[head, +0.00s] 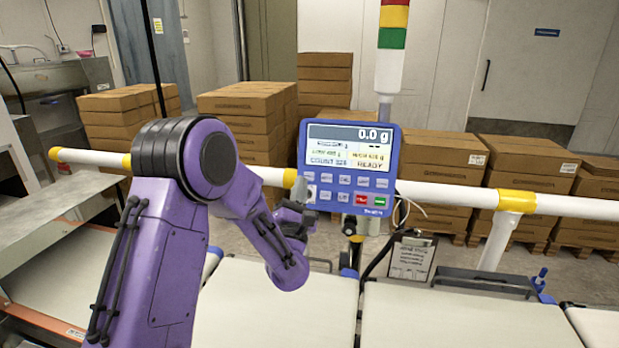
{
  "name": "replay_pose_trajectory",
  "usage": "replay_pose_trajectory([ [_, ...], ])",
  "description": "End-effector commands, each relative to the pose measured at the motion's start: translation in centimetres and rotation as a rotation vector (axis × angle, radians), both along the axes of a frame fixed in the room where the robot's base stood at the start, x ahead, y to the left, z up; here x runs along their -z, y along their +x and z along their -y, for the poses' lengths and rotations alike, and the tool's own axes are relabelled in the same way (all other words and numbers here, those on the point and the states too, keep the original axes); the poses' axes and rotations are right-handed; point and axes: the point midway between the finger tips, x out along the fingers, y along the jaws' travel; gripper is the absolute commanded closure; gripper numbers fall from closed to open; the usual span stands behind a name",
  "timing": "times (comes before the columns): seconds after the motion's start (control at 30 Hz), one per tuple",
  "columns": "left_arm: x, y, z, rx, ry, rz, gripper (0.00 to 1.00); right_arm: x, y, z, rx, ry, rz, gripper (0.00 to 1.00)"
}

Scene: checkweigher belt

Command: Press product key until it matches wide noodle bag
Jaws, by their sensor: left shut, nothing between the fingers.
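A blue control panel (348,167) stands on a post behind the belts. Its display (349,146) reads 0.0 g at the top and READY at the lower right; the product line is too small to read surely. Below the display are rows of small keys, with a red key (362,200) and a green key (380,202) at the lower right. My left gripper (305,192) is shut and empty at the panel's lower left keys. I cannot tell whether it touches a key. No wide noodle bag is identifiable. My right gripper is not in view.
White belts (440,315) lie in front, empty where visible. A white rail with yellow bands (517,201) runs behind them. A clipboard (411,259) hangs below the panel. Stacked cardboard boxes (437,160) and a signal tower (392,40) stand behind.

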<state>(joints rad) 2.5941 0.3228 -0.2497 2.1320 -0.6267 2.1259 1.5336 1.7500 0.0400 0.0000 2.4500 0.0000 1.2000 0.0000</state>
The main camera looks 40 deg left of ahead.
Motion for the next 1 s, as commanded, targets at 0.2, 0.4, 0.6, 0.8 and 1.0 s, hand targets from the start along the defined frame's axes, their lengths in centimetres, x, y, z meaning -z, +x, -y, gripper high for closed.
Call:
replay_pose_trajectory([
  [0.2,1.0,2.7,-1.6,-0.003,0.0,0.001,1.0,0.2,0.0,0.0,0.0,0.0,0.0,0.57],
  [0.4,1.7,4.7,-2.7,-0.001,-0.001,0.001,1.0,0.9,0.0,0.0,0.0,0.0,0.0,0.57],
  [0.6,1.9,5.5,-3.1,-0.001,-0.001,0.0,1.0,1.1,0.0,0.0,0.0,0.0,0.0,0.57],
  [0.8,1.8,5.5,-3.1,-0.001,-0.001,0.0,1.0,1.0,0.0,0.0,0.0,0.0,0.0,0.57],
  [1.0,1.8,5.5,-3.1,-0.001,-0.001,0.0,1.0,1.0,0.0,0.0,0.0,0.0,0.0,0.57],
])
